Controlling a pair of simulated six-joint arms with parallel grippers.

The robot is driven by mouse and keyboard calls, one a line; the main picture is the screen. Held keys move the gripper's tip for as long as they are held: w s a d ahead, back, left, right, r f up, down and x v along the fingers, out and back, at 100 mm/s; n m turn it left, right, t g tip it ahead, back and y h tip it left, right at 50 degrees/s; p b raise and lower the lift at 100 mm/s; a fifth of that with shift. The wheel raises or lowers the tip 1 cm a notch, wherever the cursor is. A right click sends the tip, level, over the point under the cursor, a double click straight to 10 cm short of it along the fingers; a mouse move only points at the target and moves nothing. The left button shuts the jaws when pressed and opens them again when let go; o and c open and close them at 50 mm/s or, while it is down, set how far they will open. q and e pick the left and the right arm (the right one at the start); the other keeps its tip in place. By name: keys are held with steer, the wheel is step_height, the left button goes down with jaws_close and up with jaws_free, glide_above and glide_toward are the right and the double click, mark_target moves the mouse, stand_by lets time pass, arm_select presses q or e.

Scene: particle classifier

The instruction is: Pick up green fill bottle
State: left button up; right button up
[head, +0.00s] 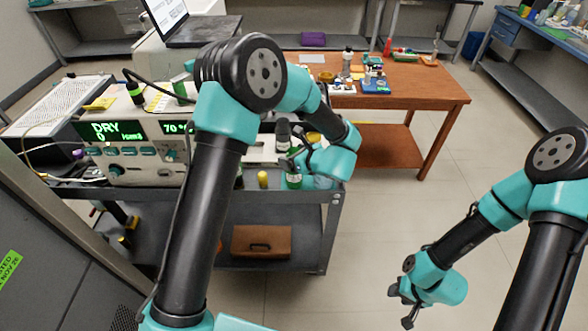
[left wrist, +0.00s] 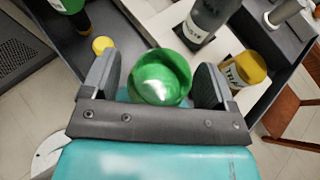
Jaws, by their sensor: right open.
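The green bottle (left wrist: 160,76) stands between the two fingers of my left gripper (left wrist: 157,88) in the left wrist view, seen from above. A gap shows on its left, and its right side is close to the right finger. In the head view the green bottle (head: 293,181) is on the cart, partly hidden by my left gripper (head: 297,163). My left gripper looks open around it. My right gripper (head: 402,309) is open and empty over the floor at the lower right.
The instrument (head: 130,150) fills the cart's left side.

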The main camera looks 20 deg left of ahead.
arm_select(q)
steer(key=c, duration=1.2)
steer(key=shift+c, duration=0.2)
step_height(320, 180, up, 10)
steer(key=shift+r, duration=0.1)
stand_by(0.3)
